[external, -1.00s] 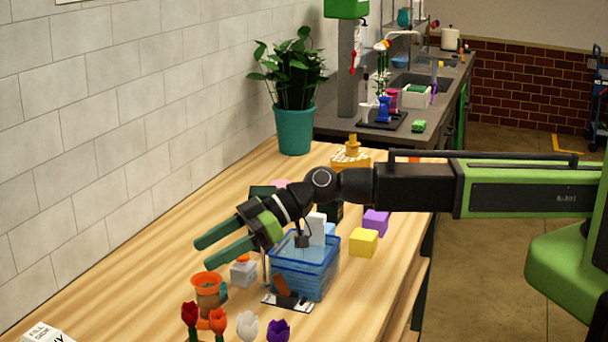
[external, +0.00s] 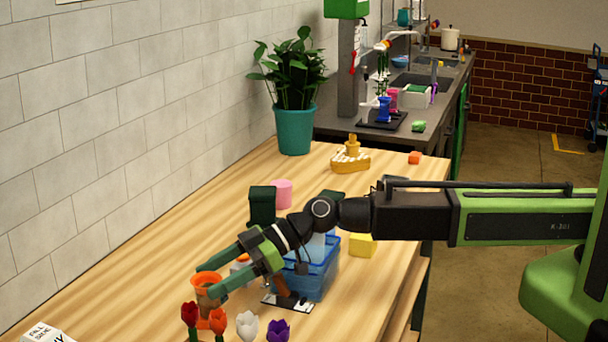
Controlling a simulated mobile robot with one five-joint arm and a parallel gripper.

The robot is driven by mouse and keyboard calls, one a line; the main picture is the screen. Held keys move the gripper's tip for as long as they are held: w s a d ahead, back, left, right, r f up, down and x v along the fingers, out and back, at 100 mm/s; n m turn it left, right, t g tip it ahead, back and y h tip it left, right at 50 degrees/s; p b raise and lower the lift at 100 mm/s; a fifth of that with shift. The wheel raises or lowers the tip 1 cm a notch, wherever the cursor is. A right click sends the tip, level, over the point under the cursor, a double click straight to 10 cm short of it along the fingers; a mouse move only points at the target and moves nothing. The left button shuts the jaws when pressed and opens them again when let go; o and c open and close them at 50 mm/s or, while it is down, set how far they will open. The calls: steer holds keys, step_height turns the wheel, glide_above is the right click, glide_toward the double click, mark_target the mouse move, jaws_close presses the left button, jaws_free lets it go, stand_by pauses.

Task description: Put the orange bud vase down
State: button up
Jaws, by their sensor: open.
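The orange bud vase (external: 205,284) stands upright on the wooden table at the lower left, behind the red and orange tulips. My gripper (external: 205,277) is open, with its two green fingers reaching left and down at the height of the vase's rim. One finger lies behind the vase and the other in front of it, partly covering its right side. I cannot tell whether either finger touches it. The vase's base is partly hidden by the flowers.
A red tulip (external: 189,314), an orange one (external: 218,321), a white one (external: 247,325) and a purple one (external: 278,330) stand at the front. A blue bin (external: 318,278) is under my wrist. A dark green box (external: 262,205) and pink cylinder (external: 282,193) stand behind.

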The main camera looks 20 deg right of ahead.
mark_target(199, 298)
steer(key=shift+f, duration=0.85)
steer(key=b+x, duration=0.1)
steer(key=x, duration=0.1)
steer(key=b+x, duration=0.2)
steer(key=x, duration=0.1)
steer(key=shift+d+f, duration=0.2)
steer(key=shift+f, duration=0.15)
steer(key=shift+a+f, duration=0.1)
steer(key=shift+a, duration=0.2)
steer(key=shift+d, duration=0.1)
jaws_close()
